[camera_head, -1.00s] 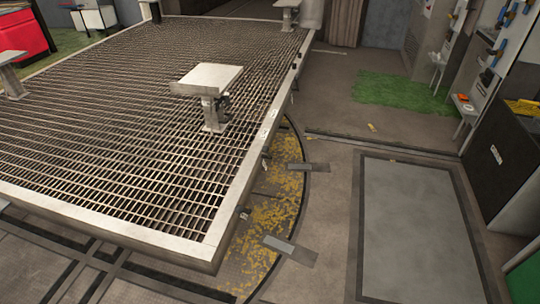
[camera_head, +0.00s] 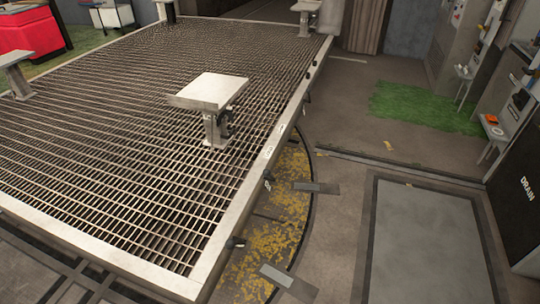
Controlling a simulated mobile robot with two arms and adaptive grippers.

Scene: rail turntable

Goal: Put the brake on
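The turntable is a large platform with a pale metal frame (camera_head: 222,246) and a grated deck (camera_head: 110,150). Its round base with worn yellow paint (camera_head: 287,195) shows beneath the right edge. Small dark fittings sit along that edge, one of them near the front corner (camera_head: 236,242); I cannot tell whether any is the brake. A pedestal with a flat square top (camera_head: 209,92) stands on the deck, with a dark part on its post. Neither of my grippers is in view.
Two flat plates (camera_head: 316,187) lie across the base's right rim. A grey floor panel (camera_head: 430,245) and green mat (camera_head: 425,106) lie to the right. A dark cabinet marked DRAIN (camera_head: 524,195) stands at the right edge. A red box (camera_head: 28,32) is at the far left.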

